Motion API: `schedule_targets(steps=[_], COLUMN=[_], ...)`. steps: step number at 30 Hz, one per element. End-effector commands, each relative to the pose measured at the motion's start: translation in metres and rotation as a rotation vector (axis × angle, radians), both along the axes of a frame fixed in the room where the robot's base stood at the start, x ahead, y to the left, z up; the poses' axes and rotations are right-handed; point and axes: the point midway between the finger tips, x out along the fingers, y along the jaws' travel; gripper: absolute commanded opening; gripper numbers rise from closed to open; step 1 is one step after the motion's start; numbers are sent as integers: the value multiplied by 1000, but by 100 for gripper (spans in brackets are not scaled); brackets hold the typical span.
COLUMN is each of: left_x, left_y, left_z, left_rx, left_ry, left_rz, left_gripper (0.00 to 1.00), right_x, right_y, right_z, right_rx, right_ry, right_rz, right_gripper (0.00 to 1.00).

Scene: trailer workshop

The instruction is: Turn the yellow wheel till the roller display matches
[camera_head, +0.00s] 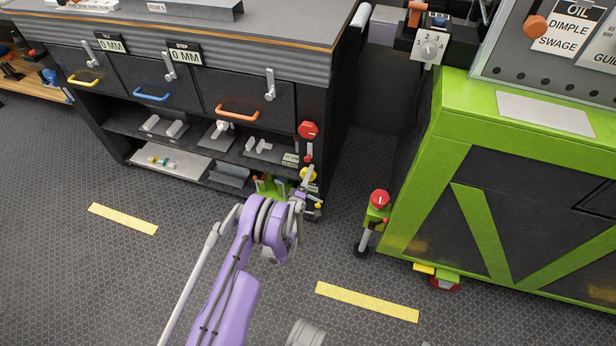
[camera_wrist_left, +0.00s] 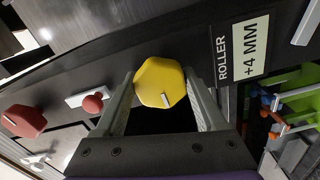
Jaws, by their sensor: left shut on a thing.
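The roller display (camera_wrist_left: 249,48) is beside the wheel in the wrist view and reads "+4 MM". My right gripper is in neither view.
A red knob (camera_head: 308,129) sits above the wheel on the same post. Tilt (camera_head: 110,45) and step (camera_head: 184,53) displays both read "0 MM". A green cabinet (camera_head: 450,150) with a red knob (camera_head: 380,198) stands to the right. Open floor lies in front.

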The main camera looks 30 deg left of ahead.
Motion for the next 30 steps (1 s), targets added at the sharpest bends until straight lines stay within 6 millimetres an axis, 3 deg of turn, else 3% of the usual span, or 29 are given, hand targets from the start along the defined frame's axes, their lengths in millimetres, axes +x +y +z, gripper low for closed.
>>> schedule_targets(steps=[15, 30], left_x=[1, 1], left_y=[0, 0], left_z=[3, 3], left_rx=[-370, -468], left_ry=[-93, -116], left_rz=[-1, -2], left_gripper=[17, 17], right_x=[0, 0], right_y=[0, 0], right_z=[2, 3], right_rx=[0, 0], right_ry=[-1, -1], right_rz=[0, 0], right_gripper=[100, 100])
